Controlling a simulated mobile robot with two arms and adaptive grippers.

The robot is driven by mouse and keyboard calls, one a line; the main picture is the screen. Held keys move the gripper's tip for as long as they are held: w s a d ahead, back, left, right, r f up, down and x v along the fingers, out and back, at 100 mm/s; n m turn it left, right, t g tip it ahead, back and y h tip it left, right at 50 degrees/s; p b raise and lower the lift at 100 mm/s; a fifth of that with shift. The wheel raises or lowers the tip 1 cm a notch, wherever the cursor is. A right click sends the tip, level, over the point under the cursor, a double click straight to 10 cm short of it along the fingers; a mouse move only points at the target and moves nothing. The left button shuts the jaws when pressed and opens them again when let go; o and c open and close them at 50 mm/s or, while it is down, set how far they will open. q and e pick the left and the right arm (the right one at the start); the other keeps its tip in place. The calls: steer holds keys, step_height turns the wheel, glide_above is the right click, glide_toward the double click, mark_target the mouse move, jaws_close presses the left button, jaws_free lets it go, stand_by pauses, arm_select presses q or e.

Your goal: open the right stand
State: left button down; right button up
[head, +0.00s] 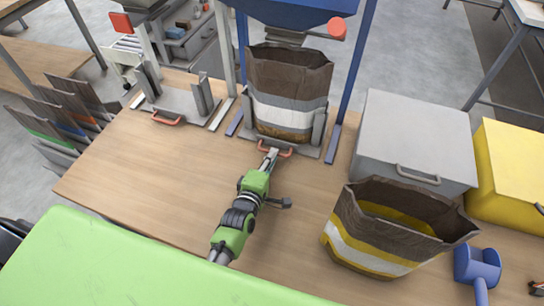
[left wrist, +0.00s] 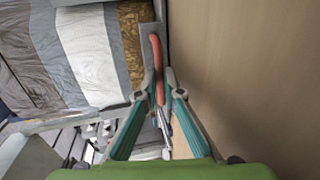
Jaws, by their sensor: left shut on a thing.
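The right stand (head: 309,151) is a grey base on the table under a blue hopper (head: 285,10). It holds an upright brown paper bag (head: 288,72) with white and grey bands; the bag also shows in the left wrist view (left wrist: 85,52). The stand's red handle (head: 284,151) is at its front edge and shows in the left wrist view (left wrist: 156,55). My left gripper (head: 270,155) is shut on this handle, with its fingertips on either side of it in the left wrist view (left wrist: 157,84).
An empty left stand (head: 185,103) with a red handle stands at the left. At the right are an open brown bag with a yellow band (head: 375,262), a grey box (head: 415,125), a yellow box (head: 510,160) and a blue scoop (head: 477,265). The table (head: 165,180) left of my arm is clear.

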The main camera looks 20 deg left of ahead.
arm_select(q)
steer(key=shift+s+p, duration=0.3)
steer(key=shift+s, duration=0.4)
steer(key=f+p+v, duration=0.1)
steer(key=v, duration=0.5)
steer(key=f+p+v, duration=0.1)
steer(key=v, duration=0.5)
steer(key=f+p+v, duration=0.2)
steer(key=v, duration=0.5)
steer(key=shift+s, duration=1.15)
steer(key=c, duration=2.4)
jaws_free()
steer(key=shift+c, duration=0.2)
steer(key=v, duration=1.2)
